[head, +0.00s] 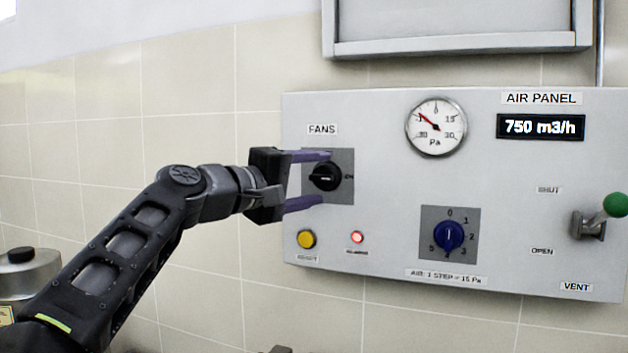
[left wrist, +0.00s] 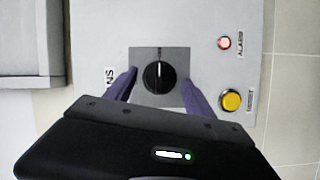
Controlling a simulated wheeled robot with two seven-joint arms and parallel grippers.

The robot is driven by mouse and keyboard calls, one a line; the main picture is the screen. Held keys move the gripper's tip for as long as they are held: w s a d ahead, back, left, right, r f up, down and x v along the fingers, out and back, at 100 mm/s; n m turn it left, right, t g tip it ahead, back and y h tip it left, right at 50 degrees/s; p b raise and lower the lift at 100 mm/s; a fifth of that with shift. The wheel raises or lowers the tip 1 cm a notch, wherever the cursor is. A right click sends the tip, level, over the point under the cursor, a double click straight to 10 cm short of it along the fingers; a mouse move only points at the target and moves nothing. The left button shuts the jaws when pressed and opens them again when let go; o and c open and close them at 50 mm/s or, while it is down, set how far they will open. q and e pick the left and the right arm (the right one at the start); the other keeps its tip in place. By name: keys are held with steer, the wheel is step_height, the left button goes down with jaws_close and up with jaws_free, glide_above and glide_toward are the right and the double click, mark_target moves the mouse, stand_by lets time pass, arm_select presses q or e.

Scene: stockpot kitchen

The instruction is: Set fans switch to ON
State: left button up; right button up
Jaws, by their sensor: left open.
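The fans switch (head: 325,177) is a black rotary knob on a grey plate under the FANS label on the air panel (head: 390,240). In the head view its pointer lies roughly level, and part of its plate is hidden by my gripper. My left gripper (head: 308,180) is open, with its purple fingers above and below the knob. In the left wrist view the knob (left wrist: 159,77) sits between the spread fingers of the left gripper (left wrist: 157,88), with gaps on both sides. The right gripper is not in view.
Close by are a yellow button (head: 307,239), a lit red lamp (head: 357,237) and a blue AIR knob (head: 449,236). A gauge (head: 436,127), a display (head: 540,127) reading 750 m3/h and a green-knobbed vent lever (head: 590,226) are further right. A metal pot (head: 28,272) stands lower left.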

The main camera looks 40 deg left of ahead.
arm_select(q)
steer(key=s+b, duration=0.1)
steer(key=s, duration=0.6)
steer(key=shift+s+a+b, duration=0.2)
steer(key=shift+a+b, duration=0.05)
steer(key=shift+b, duration=0.15)
